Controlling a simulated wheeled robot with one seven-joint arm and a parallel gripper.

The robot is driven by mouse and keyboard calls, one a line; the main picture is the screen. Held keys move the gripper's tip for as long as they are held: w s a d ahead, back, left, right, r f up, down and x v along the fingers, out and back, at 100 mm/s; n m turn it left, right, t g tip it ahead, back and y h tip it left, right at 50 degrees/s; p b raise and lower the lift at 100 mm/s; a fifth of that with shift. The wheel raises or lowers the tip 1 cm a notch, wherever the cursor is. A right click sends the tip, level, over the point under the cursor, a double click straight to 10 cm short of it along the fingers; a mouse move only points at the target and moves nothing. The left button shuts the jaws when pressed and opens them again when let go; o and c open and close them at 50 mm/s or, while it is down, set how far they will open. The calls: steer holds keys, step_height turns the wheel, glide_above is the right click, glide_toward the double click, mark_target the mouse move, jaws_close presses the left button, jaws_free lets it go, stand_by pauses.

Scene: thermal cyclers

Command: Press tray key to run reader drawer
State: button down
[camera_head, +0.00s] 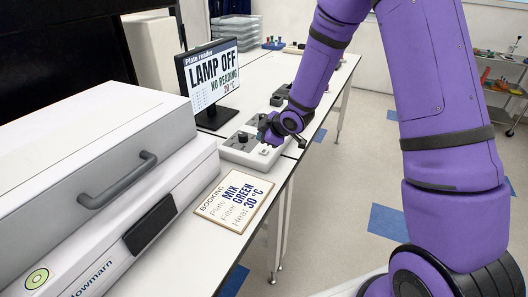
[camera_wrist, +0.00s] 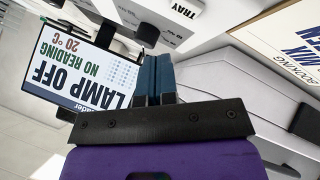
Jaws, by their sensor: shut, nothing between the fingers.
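The plate reader (camera_head: 100,150) is a large white machine at the left, with a grey handle and a dark rectangular panel (camera_head: 150,222) low on its front. A light grey control box (camera_head: 238,158) with dark knobs and a small pale key (camera_head: 265,151) stands beside it. The wrist view shows the word TRAY (camera_wrist: 183,10) on this box, upside down. My gripper (camera_head: 270,134) is over the box's right part, shut and empty. Its dark blue fingers (camera_wrist: 155,62) are together in the wrist view and hide part of the box. I cannot tell whether they touch it.
A monitor (camera_head: 210,72) behind the box reads LAMP OFF, NO READING, 20 °C; it also shows in the wrist view (camera_wrist: 85,70). A booking card (camera_head: 234,200) reads MIX, GREEN, 30 °C at the bench's front edge. More equipment stands farther along the bench.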

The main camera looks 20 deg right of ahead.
mark_target(264, 151)
steer(key=shift+f, duration=1.15)
steer(key=shift+f, duration=0.1)
stand_by(1.2)
steer(key=shift+f, duration=0.3)
